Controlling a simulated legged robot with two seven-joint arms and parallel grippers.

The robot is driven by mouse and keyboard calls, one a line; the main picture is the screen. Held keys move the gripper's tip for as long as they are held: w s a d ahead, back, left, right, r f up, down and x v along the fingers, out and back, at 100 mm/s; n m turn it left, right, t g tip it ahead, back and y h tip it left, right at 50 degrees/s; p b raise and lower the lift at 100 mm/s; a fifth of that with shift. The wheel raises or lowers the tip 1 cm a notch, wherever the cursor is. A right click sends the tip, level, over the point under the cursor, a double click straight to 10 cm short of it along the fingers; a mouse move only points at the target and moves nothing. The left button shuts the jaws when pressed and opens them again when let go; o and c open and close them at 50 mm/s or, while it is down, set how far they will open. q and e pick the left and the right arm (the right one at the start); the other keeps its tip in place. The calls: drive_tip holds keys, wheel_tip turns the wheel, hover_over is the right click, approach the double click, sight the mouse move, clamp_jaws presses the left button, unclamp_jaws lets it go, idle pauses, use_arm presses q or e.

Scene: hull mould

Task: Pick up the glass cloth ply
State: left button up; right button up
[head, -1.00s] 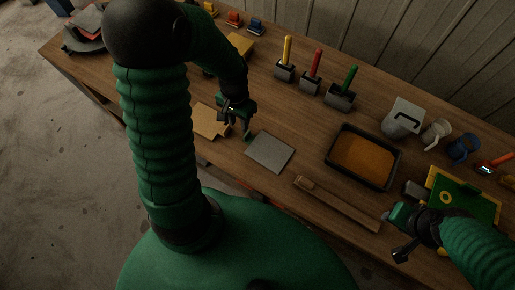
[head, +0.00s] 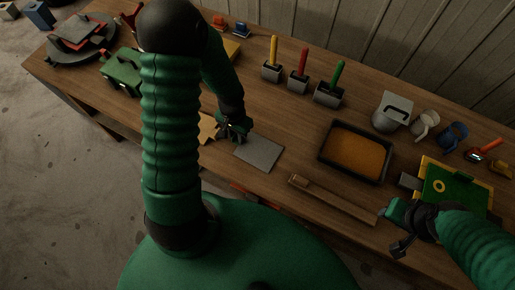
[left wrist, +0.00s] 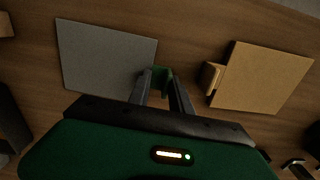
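A flat grey square sheet (head: 261,152), which looks like the glass cloth ply, lies on the bench; it also shows at the left of the left wrist view (left wrist: 102,62). A small green tab (left wrist: 161,78) stands at its right edge there. My left gripper (left wrist: 160,74) is low over the bench with its fingers apart on either side of this tab; contact cannot be made out. In the head view my left gripper (head: 233,139) covers the sheet's left corner. My right gripper (head: 388,228) is at the lower right, near the green board; its finger gap is unclear.
A tan square sheet with a tan tab (left wrist: 262,78) lies right of my left fingers in the wrist view. A wooden bar (head: 335,199), a tray of orange material (head: 355,152), a green board (head: 452,188) and several block-footed handles (head: 328,92) stand around the bench.

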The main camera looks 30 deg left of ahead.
use_arm(q)
drive_tip(key=shift+d, duration=0.2)
clamp_jaws()
